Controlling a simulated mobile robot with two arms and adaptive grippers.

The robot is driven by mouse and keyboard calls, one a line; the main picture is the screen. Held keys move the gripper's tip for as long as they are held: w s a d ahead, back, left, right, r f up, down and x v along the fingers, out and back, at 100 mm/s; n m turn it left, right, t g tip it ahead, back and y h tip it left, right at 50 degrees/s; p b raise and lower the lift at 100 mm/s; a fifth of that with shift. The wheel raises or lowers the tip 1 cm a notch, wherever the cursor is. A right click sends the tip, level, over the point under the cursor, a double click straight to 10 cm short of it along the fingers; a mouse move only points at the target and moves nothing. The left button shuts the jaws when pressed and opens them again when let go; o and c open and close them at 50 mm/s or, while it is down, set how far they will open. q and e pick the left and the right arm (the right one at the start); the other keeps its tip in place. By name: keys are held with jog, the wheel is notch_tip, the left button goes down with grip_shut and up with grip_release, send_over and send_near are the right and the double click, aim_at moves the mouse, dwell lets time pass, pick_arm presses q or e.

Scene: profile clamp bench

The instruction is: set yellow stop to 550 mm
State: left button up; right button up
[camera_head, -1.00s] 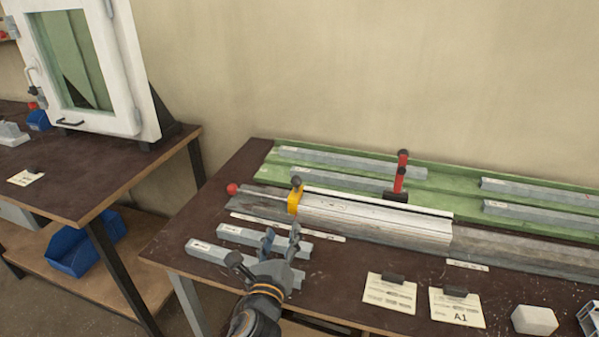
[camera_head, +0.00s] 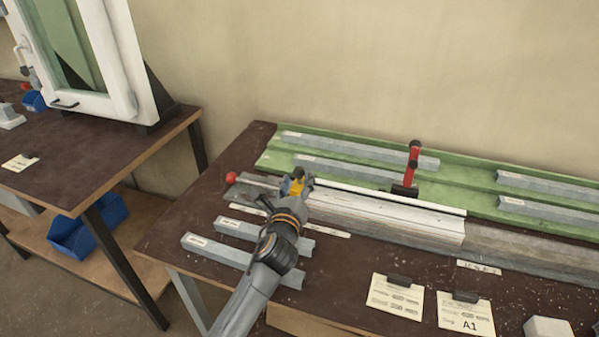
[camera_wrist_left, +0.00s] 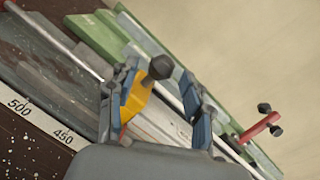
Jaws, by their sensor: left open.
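The yellow stop (camera_head: 297,187) sits on the metal rail near its left end, with a dark knob on top. My left gripper (camera_head: 287,194) is over the rail at the stop, partly hiding it. In the left wrist view the yellow stop (camera_wrist_left: 133,103) stands between the open fingers (camera_wrist_left: 155,95), closer to the left finger. I cannot tell whether that finger touches it. The scale strip (camera_wrist_left: 40,122) beside the rail shows 500 and 450; the part by the stop is hidden. My right gripper is not in view.
A red clamp (camera_head: 412,163) stands further right along the rail; it also shows in the left wrist view (camera_wrist_left: 262,128). A green tray (camera_head: 470,182) with grey profiles lies behind. Two grey profiles (camera_head: 215,249) and label cards (camera_head: 396,297) lie in front. A red ball knob (camera_head: 231,177) is at the rail's left end.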

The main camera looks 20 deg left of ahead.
aim_at(298, 177)
pick_arm(q)
jog(key=shift+w+a, duration=0.2)
jog(key=shift+w, duration=1.45)
grip_shut()
